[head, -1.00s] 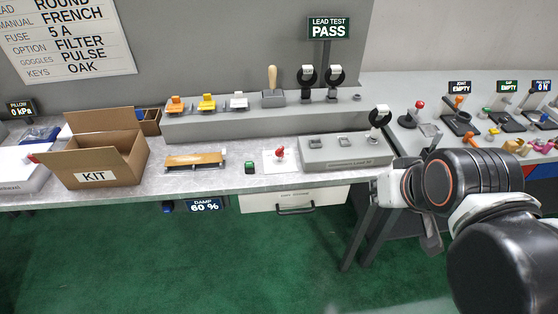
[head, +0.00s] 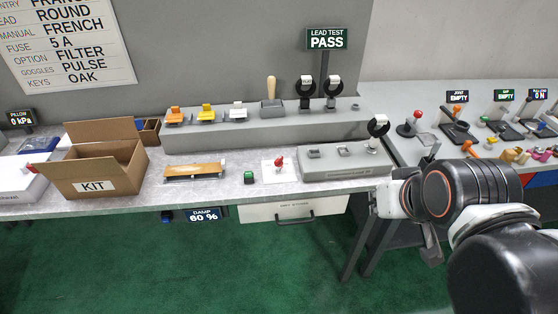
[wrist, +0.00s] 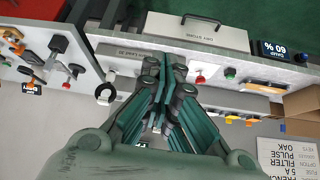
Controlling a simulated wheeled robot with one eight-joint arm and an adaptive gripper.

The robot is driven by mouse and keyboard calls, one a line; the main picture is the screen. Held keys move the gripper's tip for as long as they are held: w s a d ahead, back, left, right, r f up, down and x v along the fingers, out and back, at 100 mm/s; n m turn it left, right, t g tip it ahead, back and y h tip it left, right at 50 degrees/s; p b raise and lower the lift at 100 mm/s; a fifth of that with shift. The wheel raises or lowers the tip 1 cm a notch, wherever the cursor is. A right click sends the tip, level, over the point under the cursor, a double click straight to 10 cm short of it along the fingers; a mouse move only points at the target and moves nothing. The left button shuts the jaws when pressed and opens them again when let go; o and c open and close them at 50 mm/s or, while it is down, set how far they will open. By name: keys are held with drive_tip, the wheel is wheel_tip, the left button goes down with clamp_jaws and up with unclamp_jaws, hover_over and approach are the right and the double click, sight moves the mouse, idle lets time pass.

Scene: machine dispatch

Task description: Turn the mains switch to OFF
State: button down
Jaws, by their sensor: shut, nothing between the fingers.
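No label reading "mains" is legible, so I cannot tell for certain which control is the mains switch. A red-knobbed control (head: 279,163) stands on a white plate on the bench, with a green button (head: 249,177) to its left. A lever with a wooden handle (head: 271,90) stands upright on the raised grey shelf. My gripper (wrist: 165,62) is shut and empty in the wrist view, its fingertips together over the bench-front area. In the head view my wrist hangs at the bench's front right, apart from these controls; the fingertips are not clear there.
A grey panel box (head: 345,174) is on the bench left of my arm. An open KIT box (head: 95,170) and an orange-topped bar (head: 194,170) lie farther left. A second table (head: 405,148) with levers and small parts is at right. Green floor is clear in front.

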drive_tip(key=c, duration=2)
unclamp_jaws()
drive_tip(key=o, duration=0.3)
drive_tip(key=shift+w+r, duration=0.2)
drive_tip(key=shift+r, duration=0.05)
drive_tip(key=w+a+r+m+g+p, duration=0.2)
drive_tip(key=w+a+r, duration=0.1)
drive_tip(key=w+r, duration=0.4)
drive_tip(key=m+g+p, duration=0.5)
drive_tip(key=m+p, duration=0.1)
hover_over(280, 157)
wheel_tip(280, 157, down, 10)
wheel_tip(280, 157, down, 14)
drive_tip(key=shift+r+b, duration=0.25)
drive_tip(key=shift+b, duration=0.9)
clamp_jaws()
